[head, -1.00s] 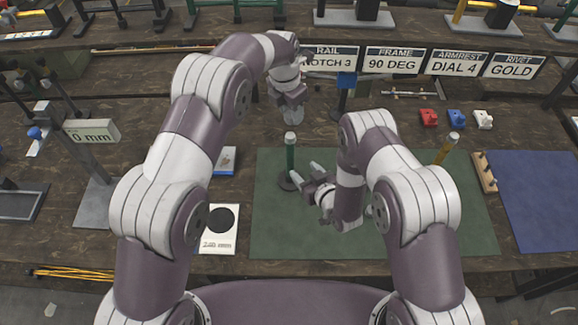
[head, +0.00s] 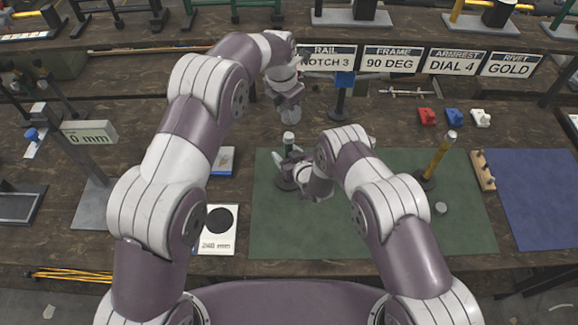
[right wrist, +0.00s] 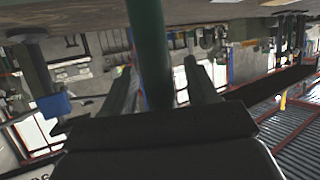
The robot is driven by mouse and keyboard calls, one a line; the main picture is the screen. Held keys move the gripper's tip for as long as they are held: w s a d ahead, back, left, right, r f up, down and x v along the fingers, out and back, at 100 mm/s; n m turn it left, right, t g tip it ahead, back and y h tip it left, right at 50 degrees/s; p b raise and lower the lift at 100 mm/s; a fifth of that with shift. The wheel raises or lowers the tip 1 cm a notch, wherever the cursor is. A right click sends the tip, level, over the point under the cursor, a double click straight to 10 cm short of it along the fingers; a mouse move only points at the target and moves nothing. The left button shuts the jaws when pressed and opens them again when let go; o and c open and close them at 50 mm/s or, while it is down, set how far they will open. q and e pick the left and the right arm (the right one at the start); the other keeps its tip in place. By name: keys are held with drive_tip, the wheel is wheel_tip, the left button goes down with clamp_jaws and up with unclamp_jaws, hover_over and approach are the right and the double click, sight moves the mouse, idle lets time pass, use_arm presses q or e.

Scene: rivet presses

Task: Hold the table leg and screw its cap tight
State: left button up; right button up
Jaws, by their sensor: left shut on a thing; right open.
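The green table leg (head: 289,152) stands upright in a dark round base at the left of the green mat, with a pale top end. In the right wrist view the leg (right wrist: 148,50) runs between the two fingers of my right gripper (right wrist: 160,80), which are open around it; I see gaps beside it. In the head view my right gripper (head: 286,165) is at the leg, low on it. My left gripper (head: 291,108) is above the leg's top, pointing down, shut on a small pale grey piece, apparently the cap (head: 291,117).
A yellow leg (head: 438,157) stands in its base on the right of the green mat (head: 330,235), with a grey disc (head: 440,208) lying near it. A pegged wooden block (head: 483,171) sits at the mat's right edge.

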drive_tip(key=shift+a, duration=0.1)
clamp_jaws()
use_arm(q)
hover_over(289, 135)
drive_tip(key=shift+a+f, duration=0.15)
drive_tip(key=shift+f, duration=2.35)
drive_tip(key=shift+f, duration=0.9)
drive_tip(key=shift+f, duration=0.6)
